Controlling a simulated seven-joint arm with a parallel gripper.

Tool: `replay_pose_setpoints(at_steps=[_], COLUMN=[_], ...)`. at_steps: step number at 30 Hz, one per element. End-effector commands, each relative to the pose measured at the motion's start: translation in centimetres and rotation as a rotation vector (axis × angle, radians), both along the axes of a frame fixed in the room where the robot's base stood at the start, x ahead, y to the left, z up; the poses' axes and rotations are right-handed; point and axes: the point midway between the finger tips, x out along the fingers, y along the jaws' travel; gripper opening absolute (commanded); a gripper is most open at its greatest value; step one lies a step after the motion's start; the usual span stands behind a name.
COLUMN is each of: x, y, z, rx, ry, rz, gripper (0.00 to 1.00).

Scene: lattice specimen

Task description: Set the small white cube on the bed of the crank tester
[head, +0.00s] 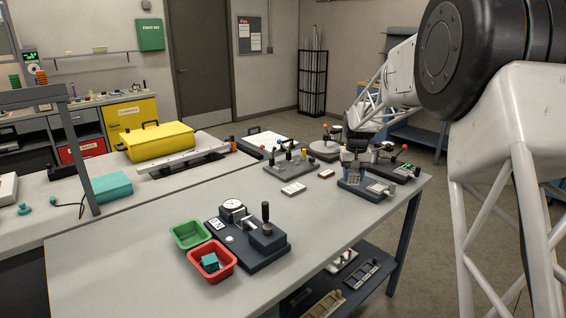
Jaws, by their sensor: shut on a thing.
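My gripper (355,163) is at the far right end of the near bench, low over the bench-top devices. It is shut on a small pale grey, lattice-like block (354,176), which looks like the white cube; detail is too small to be sure. Just below is a dark-based device (367,190) with a pale plate on its right side. It appears to be the crank tester, though its crank is not clear. I cannot tell whether the block touches it.
A dark dial-gauge device (262,248) with an upright black handle stands nearer, beside a green tray (189,235) and a red tray (212,262) holding a teal block. Other knobbed devices (290,167) crowd around my gripper. The bench's left front is clear.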

Motion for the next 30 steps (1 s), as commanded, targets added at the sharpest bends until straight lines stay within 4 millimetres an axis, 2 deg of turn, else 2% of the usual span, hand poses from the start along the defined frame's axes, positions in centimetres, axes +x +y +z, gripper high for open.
replay_pose_setpoints(at_steps=[5, 11, 20, 30], x=[0.0, 0.1, -0.4, -2.0], y=[1.4, 4.9, 13.0, 22.6], z=[-0.1, -0.6, -1.4, -2.6], rx=[0.000, 0.000, 0.000, 0.000], ry=[0.000, 0.000, 0.000, 0.001], rz=[0.027, 0.099, 0.268, 0.470], gripper=[0.20, 0.20, 0.20, 0.20])
